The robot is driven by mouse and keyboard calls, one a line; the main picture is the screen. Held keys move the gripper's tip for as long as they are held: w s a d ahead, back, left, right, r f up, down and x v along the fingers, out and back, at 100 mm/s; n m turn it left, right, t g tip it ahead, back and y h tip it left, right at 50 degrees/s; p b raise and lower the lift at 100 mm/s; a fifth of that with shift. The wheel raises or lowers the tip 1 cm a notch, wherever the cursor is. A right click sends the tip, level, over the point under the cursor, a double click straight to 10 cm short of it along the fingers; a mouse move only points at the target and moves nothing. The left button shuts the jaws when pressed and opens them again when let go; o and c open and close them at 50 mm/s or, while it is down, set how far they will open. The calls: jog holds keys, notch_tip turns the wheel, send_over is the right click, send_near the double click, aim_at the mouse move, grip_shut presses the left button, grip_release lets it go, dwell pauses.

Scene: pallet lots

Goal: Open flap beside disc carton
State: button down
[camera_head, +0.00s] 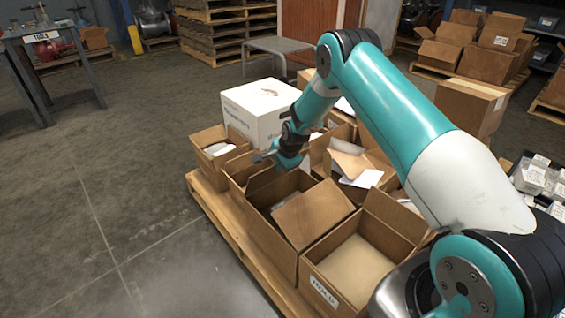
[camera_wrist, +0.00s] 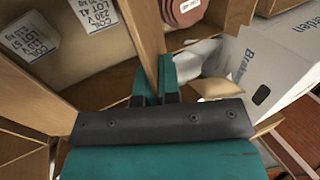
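In the wrist view a carton with reddish-brown discs (camera_wrist: 184,10), one bearing a white label, is partly in view at the top. An upright cardboard flap (camera_wrist: 143,22) stands beside it, with a carton of labelled coil boxes (camera_wrist: 30,37) on its other side. My gripper (camera_wrist: 156,75) has its two teal fingers close together, one on each side of the flap's edge, with cardboard filling the narrow gap. In the head view my gripper (camera_head: 263,157) is low over the left part of the carton group; the discs cannot be made out there.
The cartons stand close together on a wooden pallet (camera_head: 232,233). A tall white printed box (camera_head: 257,110) stands behind my gripper. A carton marked HOLD (camera_head: 330,290) is at the front. The floor to the left is clear up to a metal table (camera_head: 45,30).

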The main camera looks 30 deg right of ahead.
jog(key=shift+w+r, duration=0.3)
jog(key=shift+w, duration=0.15)
jog(key=shift+w+a+r+b, duration=0.1)
jog(key=shift+w+a+b, duration=0.15)
jog(key=shift+w, duration=0.75)
jog(key=shift+w+a+r+b, duration=0.15)
jog(key=shift+w+a, duration=0.1)
jog(key=shift+w, duration=0.7)
jog(key=shift+f, duration=0.1)
jog(key=c, duration=1.3)
grip_release()
jog(key=shift+f, duration=0.1)
jog(key=p+v, duration=0.1)
jog(key=v, duration=0.4)
jog(key=p+v, duration=0.2)
jog(key=v, duration=0.4)
jog(key=p+v, duration=0.2)
jog(key=v, duration=0.4)
jog(key=shift+w+r, duration=0.15)
jog(key=shift+r, duration=0.2)
